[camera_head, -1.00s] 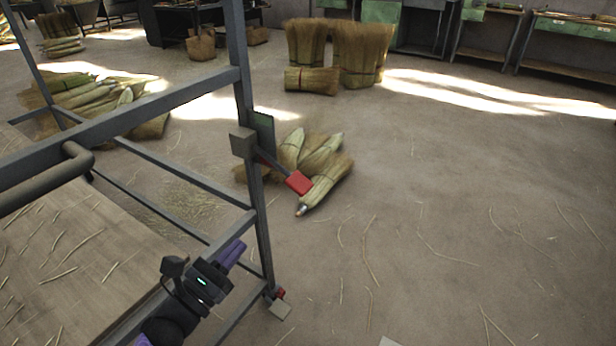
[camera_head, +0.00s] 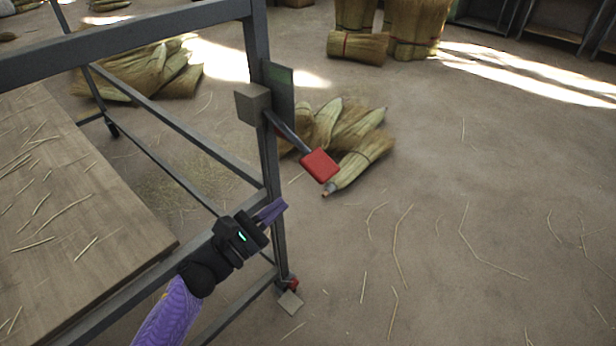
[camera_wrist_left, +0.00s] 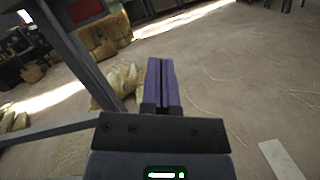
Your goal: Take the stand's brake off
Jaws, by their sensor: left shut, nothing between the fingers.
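The grey metal stand (camera_head: 160,37) fills the left of the head view. A brake lever with a red grip (camera_head: 320,165) juts down and to the right from a box (camera_head: 253,103) on its near right post. My left gripper (camera_head: 277,209) is shut and empty, below and left of the red grip and apart from it in the picture. In the left wrist view its purple fingers (camera_wrist_left: 163,82) lie together, and a post of the stand (camera_wrist_left: 72,50) is to their left. My right gripper is not in view.
Broom bundles (camera_head: 358,150) lie on the floor behind the lever. More bundles stand at the back (camera_head: 415,25). A wooden board (camera_head: 70,200) with loose straws lies at left inside the stand. The floor at right is open, with scattered straws.

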